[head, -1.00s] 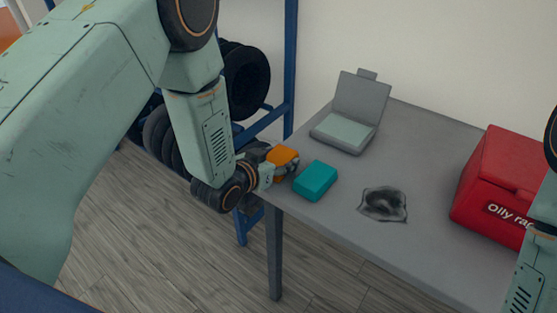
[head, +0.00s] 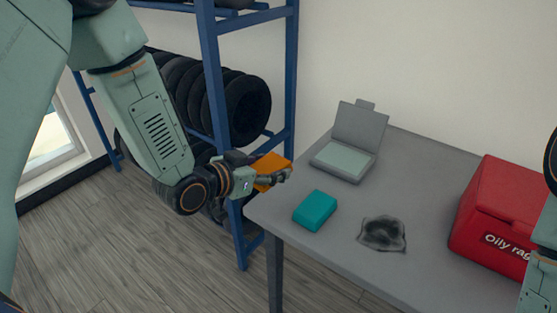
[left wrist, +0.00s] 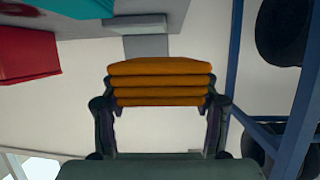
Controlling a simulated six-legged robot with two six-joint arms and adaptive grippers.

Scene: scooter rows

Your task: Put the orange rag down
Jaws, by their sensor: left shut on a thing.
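The orange rag (head: 271,166) is a folded block in my left gripper (head: 275,176), at the left end of the grey table (head: 440,165). In the left wrist view the rag (left wrist: 160,82) shows as several stacked folds between the two fingers of my left gripper (left wrist: 160,110). The gripper is shut on it. In the head view the rag appears near the table's left corner; whether it touches the table I cannot tell. Part of my right arm shows at the right edge, but its gripper is out of view.
A teal block (head: 315,210) lies near the table's front left edge. A dark grey stained cloth (head: 383,233) lies to its right. An open grey case (head: 345,157) stands behind. A red bin labelled "Oily rag" (head: 495,205) stands at right. A blue rack (head: 212,70) holds tyres (head: 247,108) at left.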

